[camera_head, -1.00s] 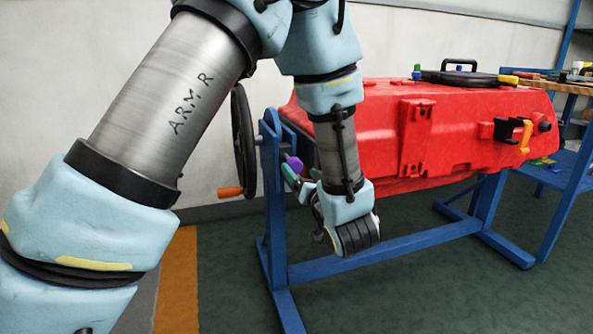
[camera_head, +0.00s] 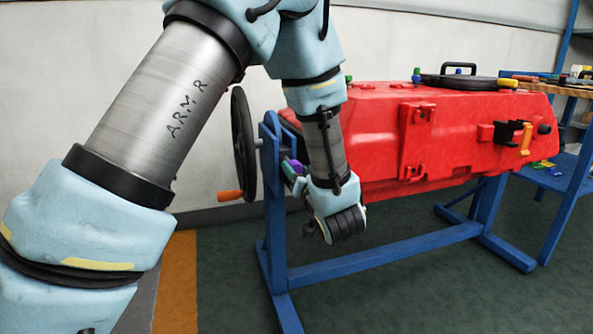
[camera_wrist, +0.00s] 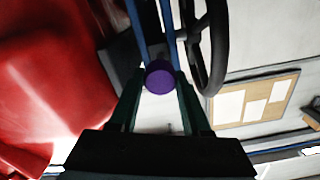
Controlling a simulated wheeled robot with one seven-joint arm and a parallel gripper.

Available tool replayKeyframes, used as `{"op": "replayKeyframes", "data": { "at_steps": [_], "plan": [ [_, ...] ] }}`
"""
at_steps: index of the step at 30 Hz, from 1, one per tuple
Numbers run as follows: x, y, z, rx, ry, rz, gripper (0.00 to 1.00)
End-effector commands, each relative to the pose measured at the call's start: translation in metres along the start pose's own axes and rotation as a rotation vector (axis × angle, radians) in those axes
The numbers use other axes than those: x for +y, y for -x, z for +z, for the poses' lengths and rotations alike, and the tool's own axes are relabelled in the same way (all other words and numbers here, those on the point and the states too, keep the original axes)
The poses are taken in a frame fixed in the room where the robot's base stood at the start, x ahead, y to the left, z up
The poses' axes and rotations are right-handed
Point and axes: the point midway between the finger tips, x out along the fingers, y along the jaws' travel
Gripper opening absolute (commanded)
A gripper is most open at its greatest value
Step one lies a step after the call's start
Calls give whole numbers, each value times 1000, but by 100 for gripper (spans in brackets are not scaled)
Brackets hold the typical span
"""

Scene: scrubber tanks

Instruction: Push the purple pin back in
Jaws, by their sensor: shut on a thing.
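The purple pin (camera_head: 296,166) shows at the left end of the red tank, beside the blue stand. In the wrist view its round purple head (camera_wrist: 159,77) sits between the tips of my dark green fingers, in front of blue stand bars. My gripper (camera_wrist: 160,84) is shut on the pin's head. In the head view my gripper (camera_head: 291,172) is partly hidden by my own wrist. How deep the pin sits in its hole cannot be seen.
The red tank (camera_head: 375,150) rests on a blue stand (camera_head: 380,254). A black handwheel (camera_head: 243,145) with an orange handle (camera_head: 230,195) is left of the stand, close to the pin. A blue bench stands at the right. The floor in front is clear.

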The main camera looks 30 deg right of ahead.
Motion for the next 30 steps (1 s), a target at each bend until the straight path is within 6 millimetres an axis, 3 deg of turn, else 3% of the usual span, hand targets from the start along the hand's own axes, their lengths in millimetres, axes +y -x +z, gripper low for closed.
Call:
{"op": "replayKeyframes", "data": {
  "at_steps": [1,9,30],
  "plan": [
    [0,0,0,0,0,0,31],
    [0,0,0,0,0,0,1],
    [0,0,0,0,0,0,0]
  ]
}}
